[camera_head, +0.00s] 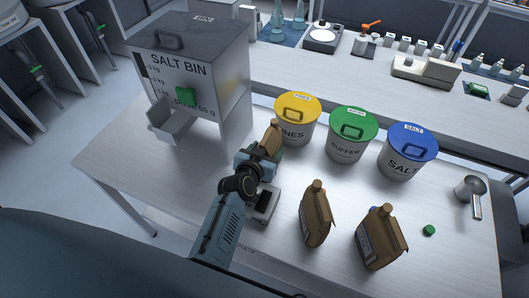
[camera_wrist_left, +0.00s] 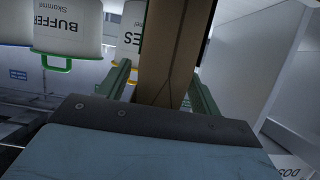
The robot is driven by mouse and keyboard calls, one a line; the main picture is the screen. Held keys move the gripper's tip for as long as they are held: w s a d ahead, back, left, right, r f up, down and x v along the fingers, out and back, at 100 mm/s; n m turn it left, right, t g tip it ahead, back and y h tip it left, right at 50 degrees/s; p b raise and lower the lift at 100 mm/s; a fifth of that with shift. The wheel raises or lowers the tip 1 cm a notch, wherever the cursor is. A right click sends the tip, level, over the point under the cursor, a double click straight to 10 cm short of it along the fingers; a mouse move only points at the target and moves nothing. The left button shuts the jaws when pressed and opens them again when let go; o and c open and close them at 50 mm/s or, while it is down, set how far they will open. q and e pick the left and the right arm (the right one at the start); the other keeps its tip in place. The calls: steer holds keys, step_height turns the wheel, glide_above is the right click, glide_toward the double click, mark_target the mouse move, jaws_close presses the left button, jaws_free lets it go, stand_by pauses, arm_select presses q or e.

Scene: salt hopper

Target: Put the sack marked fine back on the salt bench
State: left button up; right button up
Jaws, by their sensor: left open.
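Three brown sacks with spouted tops stand on the white bench (camera_head: 180,195). One sack (camera_head: 271,138) is at my left gripper, in front of the yellow-lidded bin. The others are a middle sack (camera_head: 315,215) and a right sack (camera_head: 381,238). No sack's marking is readable, so I cannot tell which is fine. My left gripper (camera_head: 260,160) is open, its fingers on either side of the first sack. In the left wrist view this sack (camera_wrist_left: 165,55) rises between the green fingers (camera_wrist_left: 160,88). The gripper hides its lower part, so I cannot tell if it rests on the bench.
A small scale (camera_head: 262,204) lies beside my left wrist. The grey salt bin (camera_head: 225,95) stands to the left. Yellow (camera_head: 297,125), green (camera_head: 350,145) and blue-lidded (camera_head: 405,160) bins line the back. A green cap (camera_head: 429,230) and metal scoop (camera_head: 470,190) lie right.

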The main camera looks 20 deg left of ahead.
arm_select(q)
steer(key=p+v, duration=0.1)
steer(key=v, duration=1.1)
